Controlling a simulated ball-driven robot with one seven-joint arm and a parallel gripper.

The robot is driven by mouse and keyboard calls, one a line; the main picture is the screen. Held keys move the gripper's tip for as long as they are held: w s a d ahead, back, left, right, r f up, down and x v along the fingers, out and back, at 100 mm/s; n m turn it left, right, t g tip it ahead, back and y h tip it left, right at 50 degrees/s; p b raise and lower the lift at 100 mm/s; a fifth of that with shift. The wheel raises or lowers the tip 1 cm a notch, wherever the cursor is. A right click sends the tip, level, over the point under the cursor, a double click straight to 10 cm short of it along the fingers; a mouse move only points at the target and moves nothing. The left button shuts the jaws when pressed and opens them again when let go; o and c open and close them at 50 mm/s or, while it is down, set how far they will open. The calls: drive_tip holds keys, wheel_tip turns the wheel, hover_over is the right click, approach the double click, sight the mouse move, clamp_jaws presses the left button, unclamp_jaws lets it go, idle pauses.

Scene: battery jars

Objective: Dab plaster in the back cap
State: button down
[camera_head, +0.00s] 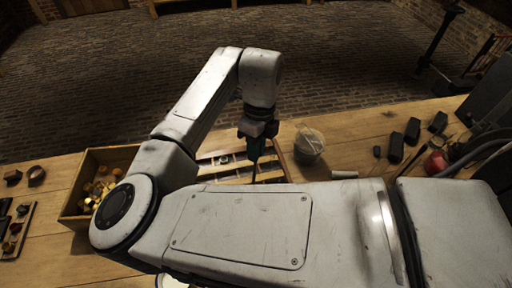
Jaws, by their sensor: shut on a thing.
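My gripper (257,133) points down over the wooden tray and is shut on a dark green tool (254,150), whose thin dark end hangs downward. The tip is over or in front of the tray; I cannot tell whether it touches anything. The wooden tray (286,163) has pale slats and darker compartments, with small items inside that are too small to tell apart. My arm covers its near part. No cap can be made out clearly. A grey-white tub (308,147) stands just right of the tray; whether it holds plaster is unclear.
A wooden box (73,203) of gold-coloured pieces stands at the left. A white cylinder (344,174) lies right of the tub. Several dark blocks, including one block (412,131), and a red round thing (436,162) are at the right. The table between is mostly clear.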

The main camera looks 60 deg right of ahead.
drive_tip(key=shift+f, duration=0.3)
idle(0.6)
drive_tip(key=shift+r, duration=0.1)
idle(0.8)
